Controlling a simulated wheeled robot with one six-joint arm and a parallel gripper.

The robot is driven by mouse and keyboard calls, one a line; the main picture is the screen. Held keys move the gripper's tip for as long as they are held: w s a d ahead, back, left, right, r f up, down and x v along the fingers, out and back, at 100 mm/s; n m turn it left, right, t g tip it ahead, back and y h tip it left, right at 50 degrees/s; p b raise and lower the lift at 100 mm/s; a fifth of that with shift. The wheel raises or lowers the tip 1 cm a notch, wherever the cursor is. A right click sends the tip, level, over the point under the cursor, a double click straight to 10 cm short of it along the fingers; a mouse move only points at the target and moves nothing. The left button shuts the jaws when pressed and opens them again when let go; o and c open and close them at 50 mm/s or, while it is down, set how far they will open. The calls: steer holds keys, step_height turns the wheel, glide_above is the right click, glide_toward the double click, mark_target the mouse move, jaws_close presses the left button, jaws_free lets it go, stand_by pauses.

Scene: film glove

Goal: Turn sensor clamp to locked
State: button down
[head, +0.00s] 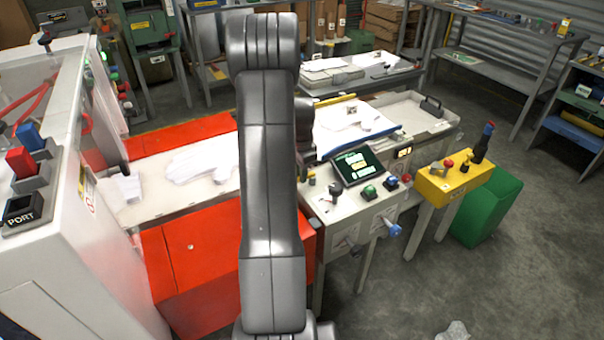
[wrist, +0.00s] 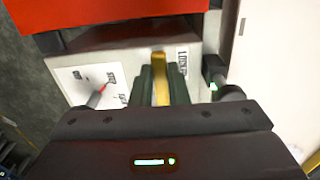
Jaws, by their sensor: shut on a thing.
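In the wrist view, my gripper (wrist: 161,84) is shut on a flat yellow lever (wrist: 159,62), which stands between its two dark fingers. I take this lever to be the sensor clamp's handle. A label that seems to read LOCKED (wrist: 183,60) is on the pale panel just right of the fingers. The lever's lower part and pivot are hidden by the fingers and gripper body. In the head view, my dark arm fills the middle, and neither the gripper nor the lever can be made out.
In the wrist view, a red-tipped lever (wrist: 98,96) on a white labelled plate is at left, and a black knob (wrist: 214,70) is close at right. In the head view, a console screen (head: 357,165) and a yellow control box (head: 455,178) stand right of my arm.

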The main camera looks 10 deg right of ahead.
steer(key=shift+w, duration=0.1)
stand_by(0.3)
steer(key=c, duration=1.4)
jaws_free()
step_height(320, 180, up, 14)
steer(key=shift+f, duration=0.2)
step_height(320, 180, down, 14)
steer(key=shift+r, duration=0.15)
